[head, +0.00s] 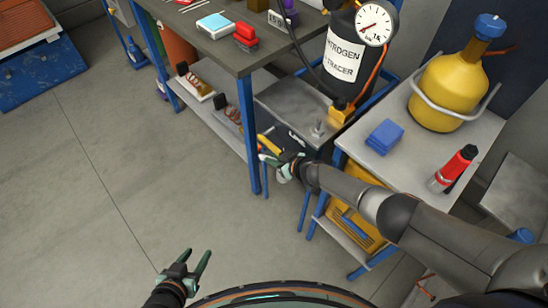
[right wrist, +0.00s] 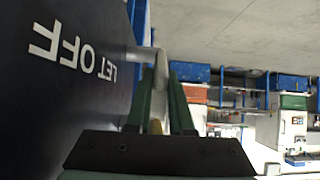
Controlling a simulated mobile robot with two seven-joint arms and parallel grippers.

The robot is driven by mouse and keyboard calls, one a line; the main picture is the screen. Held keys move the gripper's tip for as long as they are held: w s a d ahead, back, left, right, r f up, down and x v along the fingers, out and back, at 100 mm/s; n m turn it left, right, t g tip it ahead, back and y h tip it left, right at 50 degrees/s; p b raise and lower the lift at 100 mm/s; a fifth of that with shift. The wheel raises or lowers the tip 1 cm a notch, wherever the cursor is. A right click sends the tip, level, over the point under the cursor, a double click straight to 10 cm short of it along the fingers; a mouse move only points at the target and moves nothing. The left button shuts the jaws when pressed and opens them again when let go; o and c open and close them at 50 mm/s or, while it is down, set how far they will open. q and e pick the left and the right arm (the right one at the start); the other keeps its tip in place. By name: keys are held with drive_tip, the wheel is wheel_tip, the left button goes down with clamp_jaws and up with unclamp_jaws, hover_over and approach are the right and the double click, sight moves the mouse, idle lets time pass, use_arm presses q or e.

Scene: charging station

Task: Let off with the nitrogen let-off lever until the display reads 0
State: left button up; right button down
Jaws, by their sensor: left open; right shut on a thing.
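The nitrogen bottle (head: 345,55) is black with a white label reading nitrogen tracer. A round gauge (head: 376,24) with a red needle is at its top. A small display (head: 277,19) stands on the bench; its digits are too small to read surely. My right gripper (head: 267,160) is low in front of the bottle's stand, by a yellow part. In the right wrist view its green fingers (right wrist: 158,90) are shut on the pale let-off lever (right wrist: 158,65), beside a dark panel (right wrist: 75,60) lettered LET OFF. The fingers hide part of the lever. My left gripper (head: 190,265) is open and empty over the floor.
A bench (head: 235,60) with a blue frame and lower shelf stands left of the bottle. A side table (head: 375,165) at right carries a yellow cylinder (head: 445,90), a blue block (head: 384,137) and a red bottle (head: 455,168). The floor at left is clear.

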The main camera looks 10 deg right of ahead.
drive_tip(key=c, duration=1.1)
unclamp_jaws()
drive_tip(key=o, duration=0.3)
drive_tip(key=shift+s+d+r+p, duration=0.1)
drive_tip(key=shift+r+p, duration=0.1)
drive_tip(key=shift+p, duration=0.1)
drive_tip(key=p+v, duration=0.9)
drive_tip(key=v, duration=0.3)
